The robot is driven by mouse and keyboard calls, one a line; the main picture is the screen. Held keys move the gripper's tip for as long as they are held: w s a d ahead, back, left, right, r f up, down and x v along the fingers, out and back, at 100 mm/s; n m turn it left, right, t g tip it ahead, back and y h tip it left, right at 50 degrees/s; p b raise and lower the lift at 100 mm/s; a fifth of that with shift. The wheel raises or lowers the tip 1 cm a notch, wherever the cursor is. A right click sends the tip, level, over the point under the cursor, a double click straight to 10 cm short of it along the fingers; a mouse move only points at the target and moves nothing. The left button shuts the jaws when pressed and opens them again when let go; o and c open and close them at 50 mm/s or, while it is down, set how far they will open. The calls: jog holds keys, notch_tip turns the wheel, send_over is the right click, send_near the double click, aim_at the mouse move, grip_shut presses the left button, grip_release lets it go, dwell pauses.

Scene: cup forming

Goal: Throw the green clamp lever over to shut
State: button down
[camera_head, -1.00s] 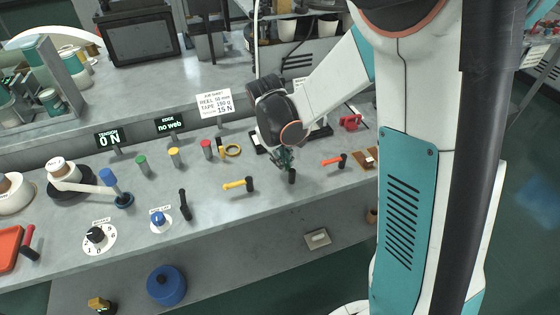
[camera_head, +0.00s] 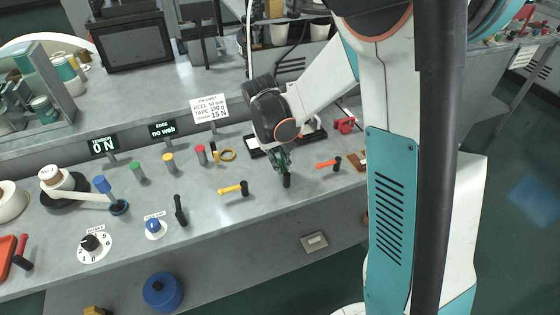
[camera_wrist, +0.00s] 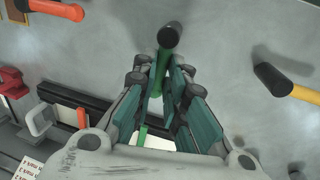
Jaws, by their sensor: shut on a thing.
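The green clamp lever (camera_wrist: 163,66) shows in the wrist view as a green bar with a round black end (camera_wrist: 171,35) beyond my fingertips. My gripper (camera_wrist: 162,78) is shut on the green bar, with one finger on each side. In the head view my gripper (camera_head: 281,163) is low over the front right of the bench, and the black end (camera_head: 286,181) stands just in front of it. The fingers hide most of the green bar there.
A yellow lever (camera_head: 230,189) lies to the left and an orange lever (camera_head: 326,164) to the right. A black frame (camera_head: 262,151) and a red clamp (camera_head: 344,126) are behind. The bench's front edge is close. Signs reading 0 N (camera_head: 103,145) and "no web" (camera_head: 162,130) stand left.

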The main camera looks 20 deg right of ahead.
jog(key=c, duration=1.6)
grip_release()
jog(key=shift+c, duration=0.2)
jog(key=shift+r, duration=0.15)
notch_tip(320, 180, up, 12)
jog(key=a, duration=0.2)
jog(key=shift+a+f, duration=0.2)
jog(key=shift+f, duration=0.05)
jog(key=s+r+t+y, duration=0.1)
jog(key=s+r+t, duration=0.1)
jog(key=s, duration=0.7)
jog(key=s+r+t+y, duration=0.1)
jog(key=s+t, duration=0.4)
jog(key=s, duration=0.5)
jog(key=shift+a+r, duration=0.4)
jog(key=shift+r, duration=0.5)
